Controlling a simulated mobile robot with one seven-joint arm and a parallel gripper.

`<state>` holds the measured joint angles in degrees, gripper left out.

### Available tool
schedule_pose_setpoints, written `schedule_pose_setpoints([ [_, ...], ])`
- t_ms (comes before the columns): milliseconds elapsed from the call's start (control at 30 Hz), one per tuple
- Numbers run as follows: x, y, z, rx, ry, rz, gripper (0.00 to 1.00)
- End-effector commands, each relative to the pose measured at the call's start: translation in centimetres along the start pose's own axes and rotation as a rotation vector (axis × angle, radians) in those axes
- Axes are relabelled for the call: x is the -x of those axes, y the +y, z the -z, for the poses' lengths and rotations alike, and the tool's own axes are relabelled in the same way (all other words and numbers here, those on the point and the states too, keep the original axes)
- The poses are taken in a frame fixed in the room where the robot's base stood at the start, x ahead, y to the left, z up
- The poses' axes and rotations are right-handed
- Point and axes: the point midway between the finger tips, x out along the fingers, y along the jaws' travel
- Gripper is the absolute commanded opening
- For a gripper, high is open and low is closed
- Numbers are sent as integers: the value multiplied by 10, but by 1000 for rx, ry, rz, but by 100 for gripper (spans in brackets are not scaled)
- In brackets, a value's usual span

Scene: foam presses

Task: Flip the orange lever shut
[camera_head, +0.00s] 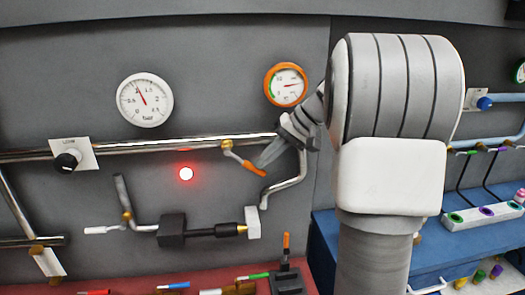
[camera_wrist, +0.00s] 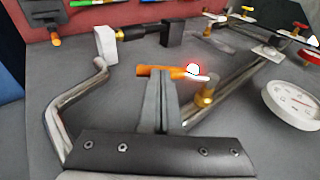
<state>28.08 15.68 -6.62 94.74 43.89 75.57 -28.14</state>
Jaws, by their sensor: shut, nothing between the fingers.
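The orange lever (camera_head: 252,166) sits on a brass valve (camera_head: 228,145) on the upper steel pipe and slants down to the right from it. In the wrist view the lever (camera_wrist: 155,71) lies across the picture just beyond my fingertips, with the brass valve (camera_wrist: 206,94) at its right. My gripper (camera_head: 262,162) reaches in from the right, its fingers shut with nothing between them. The fingertips (camera_wrist: 160,76) are right beside the lever's orange handle; whether they touch it I cannot tell. They hide a small part of the handle's side.
A bent steel pipe (camera_head: 288,187) runs down right of the lever. An orange-rimmed gauge (camera_head: 286,84) is above, a white gauge (camera_head: 145,99) upper left. A red light (camera_head: 186,174) glows left of the lever. Below are a black block (camera_head: 172,229) and a red bench with tools.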

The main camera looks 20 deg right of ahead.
Motion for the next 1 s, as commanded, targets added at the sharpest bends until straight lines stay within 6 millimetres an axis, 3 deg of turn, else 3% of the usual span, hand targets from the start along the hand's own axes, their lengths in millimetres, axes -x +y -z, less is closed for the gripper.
schedule_pose_setpoints([
  [33,-10,9,-1,-14,-1,46,0],
  [233,-26,14,-4,-50,0,233,0],
  [567,-52,14,-10,-110,-1,538,0],
  [1000,-73,3,-14,-104,-2,523,0],
])
